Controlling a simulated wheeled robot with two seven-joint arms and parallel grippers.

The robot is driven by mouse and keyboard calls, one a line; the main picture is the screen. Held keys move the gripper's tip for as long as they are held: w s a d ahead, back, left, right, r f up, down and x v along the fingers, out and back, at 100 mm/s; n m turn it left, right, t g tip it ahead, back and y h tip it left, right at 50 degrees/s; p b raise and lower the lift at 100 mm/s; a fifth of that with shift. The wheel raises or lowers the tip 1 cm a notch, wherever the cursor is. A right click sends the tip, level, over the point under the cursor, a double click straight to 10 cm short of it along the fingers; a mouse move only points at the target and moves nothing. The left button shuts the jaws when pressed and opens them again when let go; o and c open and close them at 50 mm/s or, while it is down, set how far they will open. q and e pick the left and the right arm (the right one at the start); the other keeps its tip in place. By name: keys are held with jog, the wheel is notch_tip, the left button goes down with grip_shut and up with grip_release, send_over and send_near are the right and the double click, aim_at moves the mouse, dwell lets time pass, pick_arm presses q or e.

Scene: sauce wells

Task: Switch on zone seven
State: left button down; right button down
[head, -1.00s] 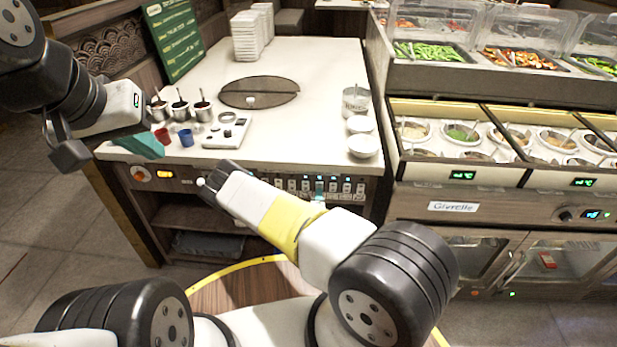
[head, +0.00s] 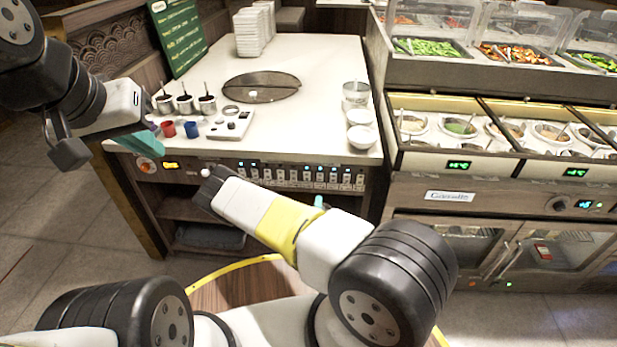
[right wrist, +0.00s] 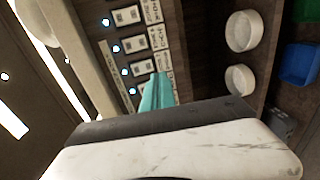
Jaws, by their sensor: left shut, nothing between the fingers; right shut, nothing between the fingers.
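A row of zone switches (head: 293,175) with small labels runs along the front of the white counter; several have blue lights above them. The zone numbers are too small to read. My right gripper (head: 320,201) shows only its teal fingertip below the right part of the row; my own arm hides the rest. In the right wrist view its teal fingers (right wrist: 156,92) are shut, overlapping the label strip beside a lit switch (right wrist: 136,69). I cannot tell whether they touch the panel. My left gripper (head: 146,143) is shut and empty at the counter's left front corner.
Red (head: 168,129) and blue (head: 191,130) cups stand near my left gripper. An orange-ringed knob (head: 147,165) is at the panel's left end. White bowls (head: 361,138) stand on the counter's right side. A sauce-well unit (head: 450,195) stands to the right.

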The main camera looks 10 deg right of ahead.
jog(key=v, duration=0.6)
jog(key=shift+f, duration=0.7)
